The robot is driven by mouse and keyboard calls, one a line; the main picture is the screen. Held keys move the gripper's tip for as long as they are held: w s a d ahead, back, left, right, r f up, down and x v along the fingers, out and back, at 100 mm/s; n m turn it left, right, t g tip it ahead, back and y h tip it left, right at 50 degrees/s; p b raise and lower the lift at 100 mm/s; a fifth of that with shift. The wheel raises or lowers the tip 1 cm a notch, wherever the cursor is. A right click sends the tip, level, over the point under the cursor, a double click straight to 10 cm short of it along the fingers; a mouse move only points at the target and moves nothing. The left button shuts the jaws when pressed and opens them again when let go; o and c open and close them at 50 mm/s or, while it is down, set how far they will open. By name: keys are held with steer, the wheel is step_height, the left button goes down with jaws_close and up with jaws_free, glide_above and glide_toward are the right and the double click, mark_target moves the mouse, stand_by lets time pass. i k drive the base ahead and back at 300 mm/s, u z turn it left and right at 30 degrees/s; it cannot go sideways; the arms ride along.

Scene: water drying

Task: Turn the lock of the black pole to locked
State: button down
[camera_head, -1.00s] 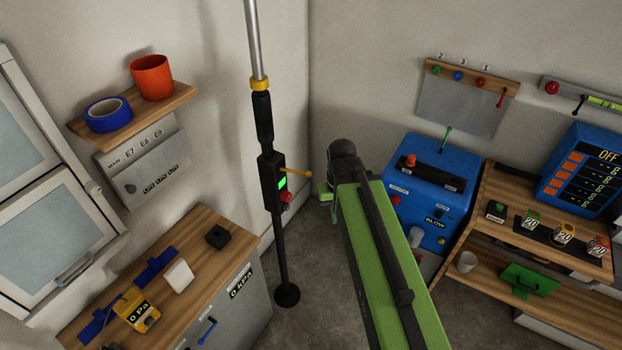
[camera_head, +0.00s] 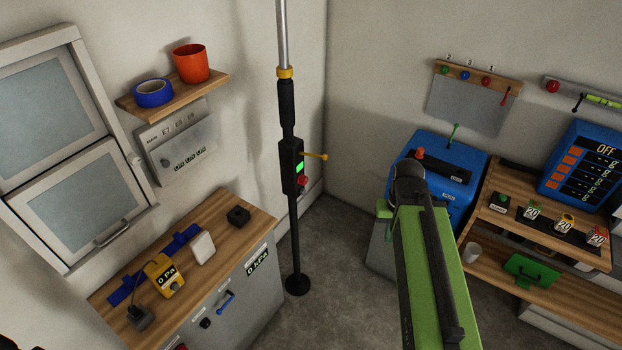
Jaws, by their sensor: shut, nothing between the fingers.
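The black pole (camera_head: 294,240) stands upright on a round foot on the floor, left of my arm. Its upper part is a silver tube, with a yellow collar (camera_head: 285,72) where it meets the black part. A black box on the pole (camera_head: 290,160) has a lit green display (camera_head: 299,168) and a red knob (camera_head: 302,181). A yellow lever (camera_head: 316,156) with a ball end sticks out to the right of the box, roughly level. My green arm reaches up from the bottom, right of the pole and apart from it. Its far end is hidden, so my gripper does not show.
A wooden-topped cabinet (camera_head: 215,225) with a yellow meter (camera_head: 163,275) stands left of the pole. A shelf (camera_head: 215,88) with blue tape and an orange cup hangs above. A blue machine (camera_head: 460,165) and a wooden bench (camera_head: 500,225) stand right. Open floor lies between.

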mark_target(302, 180)
steer(key=z, duration=1.1)
steer(key=k, duration=0.15)
steer(key=u, duration=1.9)
steer(key=i, duration=0.9)
steer(key=u, duration=0.1)
steer(key=k, duration=1)
steer(key=z, duration=0.3)
steer(key=i, duration=0.5)
steer(key=z, duration=0.05)
